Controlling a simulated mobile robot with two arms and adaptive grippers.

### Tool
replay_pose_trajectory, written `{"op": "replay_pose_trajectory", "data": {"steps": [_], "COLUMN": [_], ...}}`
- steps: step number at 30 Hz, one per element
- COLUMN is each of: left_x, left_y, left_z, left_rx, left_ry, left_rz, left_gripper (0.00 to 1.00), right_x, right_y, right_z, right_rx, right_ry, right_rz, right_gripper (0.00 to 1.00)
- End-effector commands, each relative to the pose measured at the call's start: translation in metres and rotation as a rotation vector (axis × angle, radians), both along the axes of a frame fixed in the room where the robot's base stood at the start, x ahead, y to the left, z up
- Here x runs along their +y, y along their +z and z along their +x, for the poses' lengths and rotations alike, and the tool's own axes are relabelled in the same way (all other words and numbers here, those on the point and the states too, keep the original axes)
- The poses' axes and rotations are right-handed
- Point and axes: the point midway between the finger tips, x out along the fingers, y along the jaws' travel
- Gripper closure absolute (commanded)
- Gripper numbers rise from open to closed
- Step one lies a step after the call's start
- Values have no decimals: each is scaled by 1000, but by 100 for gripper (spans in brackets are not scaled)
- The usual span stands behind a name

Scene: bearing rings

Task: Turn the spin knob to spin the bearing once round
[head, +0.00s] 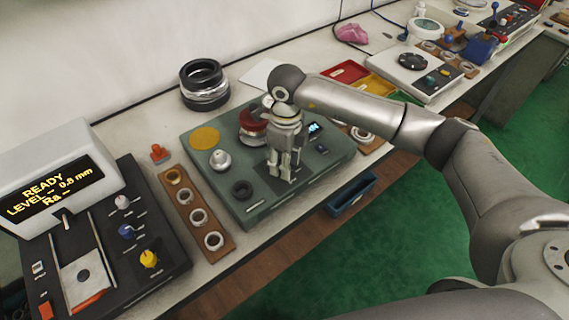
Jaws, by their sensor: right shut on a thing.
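The grey-green bearing machine (232,205) stands on the bench in the middle of the head view. My left gripper is out of view.
A wooden strip with several rings (205,231) lies left of the machine, near a red stamp-like part (159,153). A readout unit (62,180) stands at far left, stacked black rings (204,84) behind. A blue bin (350,194) hangs at the bench's front edge.

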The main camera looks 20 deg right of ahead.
Motion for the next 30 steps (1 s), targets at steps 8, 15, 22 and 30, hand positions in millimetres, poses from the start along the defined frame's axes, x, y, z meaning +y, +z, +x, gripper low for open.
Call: {"op": "replay_pose_trajectory", "data": {"steps": [8,15,22,30], "left_x": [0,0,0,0], "left_y": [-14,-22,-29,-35], "left_z": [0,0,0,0], "left_rx": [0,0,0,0], "left_ry": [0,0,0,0], "left_rz": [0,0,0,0], "left_gripper": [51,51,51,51], "right_x": [0,1,1,2], "right_y": [-1,0,0,0], "right_z": [0,-1,-1,-1], "right_rx": [-3,-4,-3,-3], "right_ry": [-263,-492,-711,-952], "right_rz": [1,1,2,2], "right_gripper": [88,88,88,88]}}
